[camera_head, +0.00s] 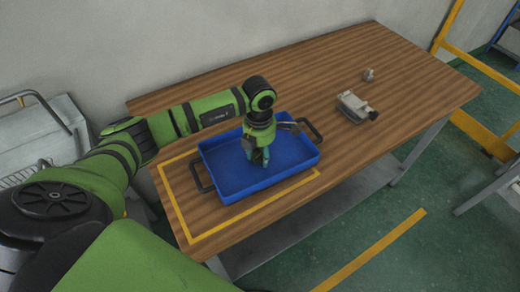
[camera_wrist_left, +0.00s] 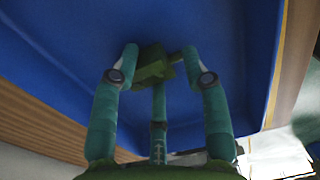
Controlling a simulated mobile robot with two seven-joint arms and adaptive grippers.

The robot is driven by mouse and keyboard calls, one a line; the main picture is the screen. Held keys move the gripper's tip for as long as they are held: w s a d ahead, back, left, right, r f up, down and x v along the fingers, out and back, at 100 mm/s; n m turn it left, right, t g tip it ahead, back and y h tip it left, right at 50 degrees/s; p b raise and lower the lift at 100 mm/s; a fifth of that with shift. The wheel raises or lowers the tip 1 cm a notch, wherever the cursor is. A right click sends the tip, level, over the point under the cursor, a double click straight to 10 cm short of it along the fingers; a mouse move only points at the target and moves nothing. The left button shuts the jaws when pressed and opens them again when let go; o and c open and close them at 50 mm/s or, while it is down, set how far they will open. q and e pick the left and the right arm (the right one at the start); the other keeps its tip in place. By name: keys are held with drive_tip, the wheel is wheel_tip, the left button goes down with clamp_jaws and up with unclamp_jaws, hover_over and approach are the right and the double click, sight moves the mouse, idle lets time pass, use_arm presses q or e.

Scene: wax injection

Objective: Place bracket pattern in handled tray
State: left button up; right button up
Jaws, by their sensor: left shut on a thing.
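The blue handled tray (camera_head: 291,150) lies on the wooden table, with a dark handle at its left and right ends. My left gripper (camera_head: 258,162) points down inside the tray's outline in the head view. In the left wrist view its teal fingers (camera_wrist_left: 160,52) are shut on a small green bracket pattern (camera_wrist_left: 151,70), with the blue tray floor (camera_wrist_left: 215,25) behind it. The pattern is hidden or too small to make out in the head view. I cannot tell whether it touches the tray floor. My right gripper is not in view.
A yellow taped outline (camera_head: 182,215) surrounds part of the tray area. A grey metal vise-like block (camera_head: 354,106) and a small pale part (camera_head: 369,74) stand on the table's far right side. The table between them and the tray is clear.

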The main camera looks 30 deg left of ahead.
sight(259, 155)
use_arm(q)
drive_tip(key=shift+f, duration=0.15)
drive_tip(key=shift+f+b, duration=0.25)
drive_tip(key=shift+b, duration=0.05)
drive_tip(key=o, duration=1.1)
drive_tip(key=shift+r, duration=0.1)
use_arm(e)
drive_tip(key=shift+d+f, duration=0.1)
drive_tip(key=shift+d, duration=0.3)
use_arm(q)
drive_tip(key=shift+r, duration=0.1)
drive_tip(key=shift+r+p, duration=0.25)
drive_tip(key=shift+p, duration=0.15)
drive_tip(key=shift+w+a+r+b, duration=0.1)
drive_tip(key=shift+r+b, duration=0.65)
drive_tip(key=shift+r, duration=2.2)
drive_tip(key=shift+a+r+b, duration=0.1)
drive_tip(key=shift+r+b, duration=0.6)
drive_tip(key=shift+r, duration=2.2)
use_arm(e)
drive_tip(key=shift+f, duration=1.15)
